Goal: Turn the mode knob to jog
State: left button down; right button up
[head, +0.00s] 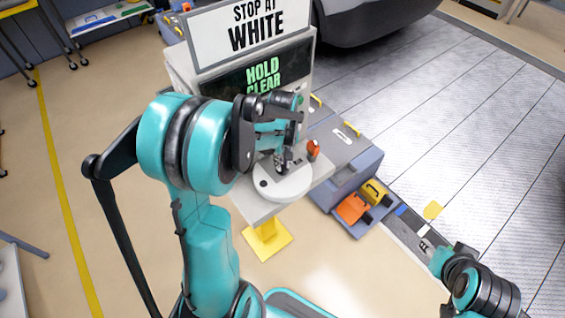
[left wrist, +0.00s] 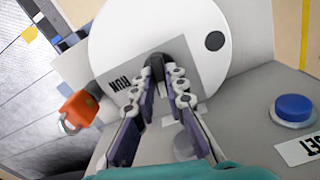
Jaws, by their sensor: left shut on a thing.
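My left gripper (left wrist: 165,80) is shut on the knob, with one finger on each side. In the head view my left gripper (head: 281,163) reaches down to the panel by the white disc (head: 286,186); my arm and fingers hide most of the knob there. No jog label can be read.
A blue button (left wrist: 293,108) and an orange-red part (left wrist: 80,105) flank the knob. A HOLD CLEAR screen (head: 262,75) and STOP AT WHITE sign (head: 250,28) rise behind. Grey cases (head: 340,150) and an orange item (head: 352,208) lie to the right.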

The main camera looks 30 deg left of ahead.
pick_arm(q)
jog(key=m+b, duration=0.1)
jog(key=m, duration=0.4)
jog(key=shift+m, duration=0.7)
jog(key=c, duration=1.5)
grip_release()
jog(key=shift+c, duration=0.2)
notch_tip(320, 180, up, 12)
